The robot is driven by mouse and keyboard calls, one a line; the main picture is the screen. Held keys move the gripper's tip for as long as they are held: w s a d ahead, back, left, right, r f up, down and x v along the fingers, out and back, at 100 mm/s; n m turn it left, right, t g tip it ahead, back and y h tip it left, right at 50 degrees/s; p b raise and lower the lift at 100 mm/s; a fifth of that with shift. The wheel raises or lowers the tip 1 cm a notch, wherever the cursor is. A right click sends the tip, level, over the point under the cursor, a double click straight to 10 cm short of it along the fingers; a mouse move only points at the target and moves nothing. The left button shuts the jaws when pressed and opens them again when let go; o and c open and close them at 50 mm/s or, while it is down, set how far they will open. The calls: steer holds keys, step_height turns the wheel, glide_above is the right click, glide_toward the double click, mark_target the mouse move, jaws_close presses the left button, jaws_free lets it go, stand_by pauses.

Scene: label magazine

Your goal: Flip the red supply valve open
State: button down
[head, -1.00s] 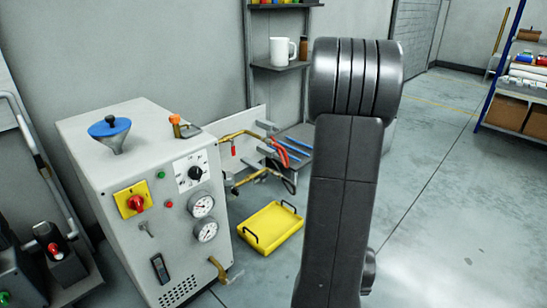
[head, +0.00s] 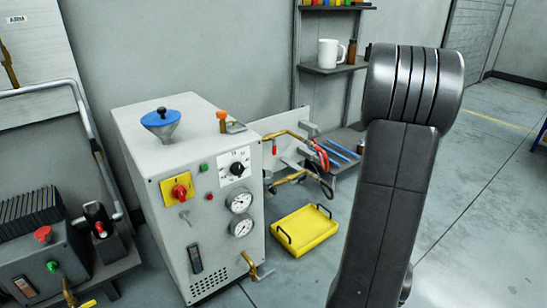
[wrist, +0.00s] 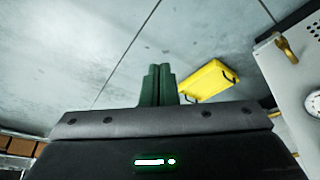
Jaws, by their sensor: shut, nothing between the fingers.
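A small red lever (head: 274,147) hangs upright from the upper brass pipe (head: 285,134) beside the grey machine; it looks like the red supply valve, but it is too small to be sure. A lower brass pipe (head: 290,178) runs beneath it, near red hoses. My gripper (wrist: 157,85) shows in the wrist view with its green fingers together and empty, pointing over the open floor. It touches nothing visible. The wrist view does not show the red lever. In the head view my arm stands at the right and the gripper itself is not visible.
The grey machine (head: 150,218) carries a red rotary switch (head: 179,191), gauges and a blue-topped funnel (head: 161,122). A yellow tray (head: 306,232) lies on the floor in front of the pipes. A bench unit with a red knob (head: 43,234) stands at left. Floor at right is clear.

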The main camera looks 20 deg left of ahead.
steer(key=w+a+f+n+t+p, duration=0.1)
steer(key=w+a+n+t+p, duration=0.15)
steer(key=w+a, duration=0.45)
steer(key=w+a+f+n+t+p, duration=0.15)
steer(key=w+a+n+t, duration=0.25)
steer(key=w, duration=0.8)
steer(key=a+f+n+t+h+p, duration=0.3)
steer(key=a+n+t+h+p, duration=0.1)
steer(key=a+n+t+p, duration=0.1)
steer(key=a+n+t, duration=0.1)
steer(key=a+t, duration=0.1)
steer(key=a, duration=0.1)
steer(key=shift+a+f+n+h, duration=0.35)
steer(key=shift+a+h, duration=0.05)
steer(key=shift+w, duration=0.1)
